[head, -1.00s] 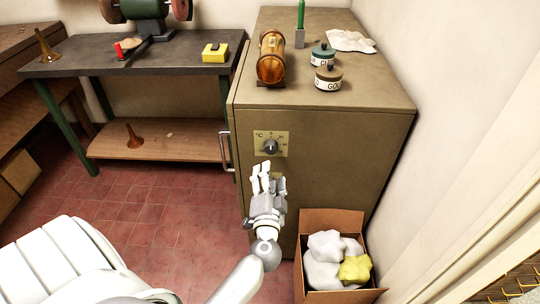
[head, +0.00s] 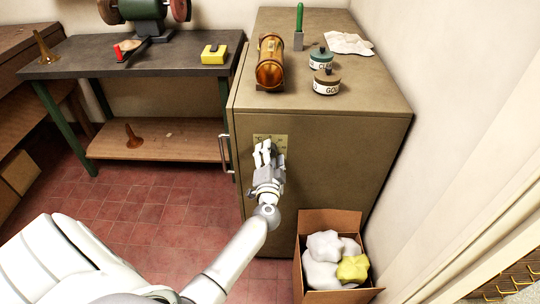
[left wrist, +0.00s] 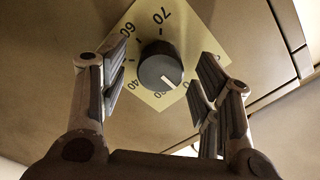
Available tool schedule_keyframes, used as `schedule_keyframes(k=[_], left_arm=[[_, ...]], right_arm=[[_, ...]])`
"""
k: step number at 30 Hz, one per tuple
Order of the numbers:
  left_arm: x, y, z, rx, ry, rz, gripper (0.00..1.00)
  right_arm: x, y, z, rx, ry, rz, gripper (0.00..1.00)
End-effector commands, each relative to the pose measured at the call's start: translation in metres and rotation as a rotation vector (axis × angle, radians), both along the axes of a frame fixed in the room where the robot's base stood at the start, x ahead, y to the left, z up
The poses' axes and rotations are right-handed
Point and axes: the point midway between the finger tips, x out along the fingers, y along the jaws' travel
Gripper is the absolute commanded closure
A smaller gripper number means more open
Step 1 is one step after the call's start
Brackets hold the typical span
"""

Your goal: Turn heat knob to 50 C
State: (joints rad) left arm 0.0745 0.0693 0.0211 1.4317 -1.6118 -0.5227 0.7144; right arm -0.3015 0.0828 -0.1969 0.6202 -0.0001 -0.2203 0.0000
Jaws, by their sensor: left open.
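The heat knob (left wrist: 160,66) is a round dark grey dial with a white pointer line. It sits on a pale yellow numbered plate (left wrist: 148,22) on the brown cabinet (head: 330,170); the plate also shows in the head view (head: 284,142). In the left wrist view the pointer slants to the lower right; 60 and 70 are at the upper left, and the number by the pointer is hard to read. My left gripper (head: 266,153) is open, with its fingers (left wrist: 163,62) on either side of the knob and gaps between. It hides the knob in the head view. My right gripper is out of view.
A cardboard box (head: 328,218) with white and yellow cloths stands on the floor by the cabinet's lower right. A cabinet handle (head: 226,153) is left of the plate.

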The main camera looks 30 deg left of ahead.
Motion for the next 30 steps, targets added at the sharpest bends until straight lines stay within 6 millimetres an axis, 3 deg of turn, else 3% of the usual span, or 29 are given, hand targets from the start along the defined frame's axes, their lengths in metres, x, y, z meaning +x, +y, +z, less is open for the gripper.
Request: schedule_keyframes(k=[2,13,23,30], left_arm=[[-0.0001,0.0,-0.0001,0.0,0.0,0.0,0.42],[-0.0004,-0.0003,-0.0001,0.0,0.0,0.0,0.88],[-0.0003,-0.0008,-0.0006,0.043,0.026,-0.001,0.88],[-0.0004,-0.0007,-0.0015,0.171,0.105,-0.001,0.88]], right_arm=[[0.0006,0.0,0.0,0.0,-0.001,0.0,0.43],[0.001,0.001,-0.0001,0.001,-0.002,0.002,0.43],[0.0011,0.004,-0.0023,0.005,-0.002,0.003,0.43],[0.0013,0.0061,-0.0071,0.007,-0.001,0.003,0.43]])
